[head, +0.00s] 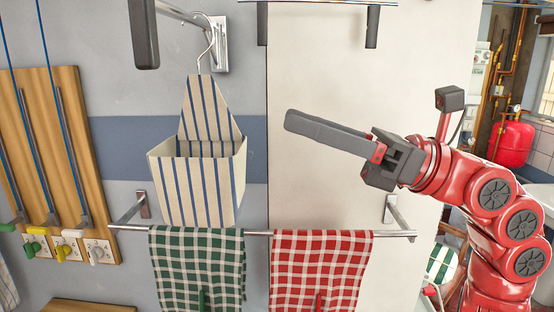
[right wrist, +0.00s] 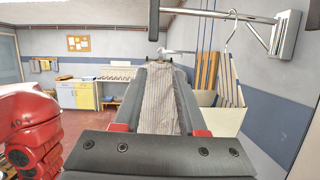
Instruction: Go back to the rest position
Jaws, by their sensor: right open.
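My right gripper (head: 290,120) comes in from the right in the head view and points left, in front of the pale panel. It is above the towel rail and right of the striped bag, apart from both. In the right wrist view its two dark fingers (right wrist: 164,68) stand apart with nothing held between them. A striped cloth (right wrist: 160,105) shows beyond the gap, farther off. My left gripper is not in view.
A striped bag (head: 195,170) hangs from a wall hook. Green-checked (head: 197,265) and red-checked (head: 320,265) towels hang on a metal rail (head: 257,233). A wooden board (head: 45,130) with cords is at left. A red tank (head: 511,143) stands at far right.

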